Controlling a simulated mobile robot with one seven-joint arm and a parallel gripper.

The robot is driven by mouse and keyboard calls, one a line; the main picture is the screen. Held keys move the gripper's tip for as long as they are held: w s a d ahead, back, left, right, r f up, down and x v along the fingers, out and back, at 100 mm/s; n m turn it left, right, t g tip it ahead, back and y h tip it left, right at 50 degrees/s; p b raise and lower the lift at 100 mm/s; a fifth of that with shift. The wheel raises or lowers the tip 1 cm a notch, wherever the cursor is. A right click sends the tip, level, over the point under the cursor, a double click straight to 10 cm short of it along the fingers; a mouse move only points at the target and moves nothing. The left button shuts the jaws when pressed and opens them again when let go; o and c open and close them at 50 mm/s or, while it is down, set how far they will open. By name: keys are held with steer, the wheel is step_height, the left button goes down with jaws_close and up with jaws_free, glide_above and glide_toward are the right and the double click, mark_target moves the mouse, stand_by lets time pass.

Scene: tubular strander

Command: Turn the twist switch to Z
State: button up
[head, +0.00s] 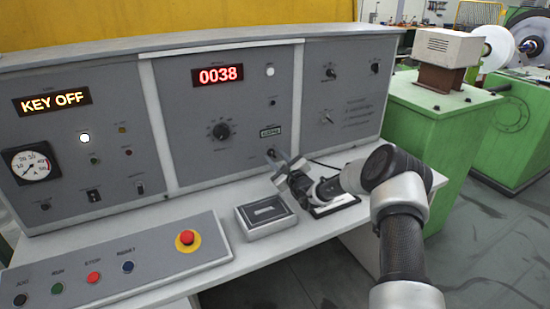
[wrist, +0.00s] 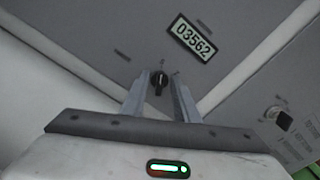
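A small black knob (wrist: 158,80) sits on the grey panel below the 03562 counter (wrist: 194,39) in the wrist view. It points roughly up and down in that picture. My gripper (wrist: 159,92) is open, with one finger on each side of the knob and visible gaps between. In the head view my gripper (head: 279,163) is at the lower right of the middle panel, just below the counter (head: 270,131), and largely hides the knob.
The console desk holds a grey box (head: 266,214) and a button panel with a red emergency stop (head: 188,241). The left display (head: 52,102) reads KEY OFF; the middle display (head: 217,76) reads 0038. Another knob (wrist: 279,117) is at right in the wrist view. Green machinery (head: 436,125) stands right.

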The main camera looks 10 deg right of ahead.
jaws_close()
steer(key=m, duration=0.4)
steer(key=m+p, duration=0.1)
steer(key=m, duration=0.3)
steer(key=d+m, duration=0.1)
steer(key=m, duration=0.2)
steer(key=shift+w+m, duration=0.1)
steer(key=shift+m, duration=0.3)
stand_by(0.5)
jaws_free()
